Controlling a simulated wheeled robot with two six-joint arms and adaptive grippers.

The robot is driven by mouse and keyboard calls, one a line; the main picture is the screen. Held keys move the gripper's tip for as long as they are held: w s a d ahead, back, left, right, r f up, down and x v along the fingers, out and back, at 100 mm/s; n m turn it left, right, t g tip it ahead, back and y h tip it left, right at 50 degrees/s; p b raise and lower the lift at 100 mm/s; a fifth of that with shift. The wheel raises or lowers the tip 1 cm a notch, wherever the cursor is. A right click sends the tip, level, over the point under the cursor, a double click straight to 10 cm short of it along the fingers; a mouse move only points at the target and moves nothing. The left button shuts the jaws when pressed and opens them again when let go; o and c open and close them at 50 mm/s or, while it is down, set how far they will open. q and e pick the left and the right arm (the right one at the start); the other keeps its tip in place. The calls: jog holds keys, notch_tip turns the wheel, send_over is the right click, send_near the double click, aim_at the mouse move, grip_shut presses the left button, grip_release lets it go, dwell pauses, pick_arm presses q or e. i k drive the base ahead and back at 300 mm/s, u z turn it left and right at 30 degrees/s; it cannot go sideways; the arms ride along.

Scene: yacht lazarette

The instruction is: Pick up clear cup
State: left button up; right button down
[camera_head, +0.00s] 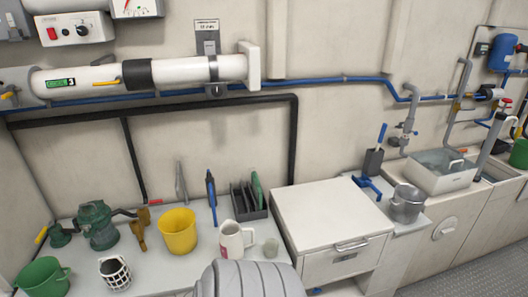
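A small clear cup (271,248), translucent and greyish, stands upright on the white counter (166,262). It is just right of a white jug (231,240) with a red mark and left of the white cabinet. Neither of my grippers shows in this view, and nothing is seen touching the cup.
A ribbed grey rounded form (245,281) fills the bottom centre, in front of the cup. A dark slotted rack (248,202) stands behind it. A yellow bucket (178,231), green bucket (43,277) and green pump (97,225) are left. The white cabinet (330,215) rises right.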

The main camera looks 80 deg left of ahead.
aim_at(271, 246)
jog(key=u, duration=0.95)
jog(key=i, duration=0.9)
jog(key=u, duration=1)
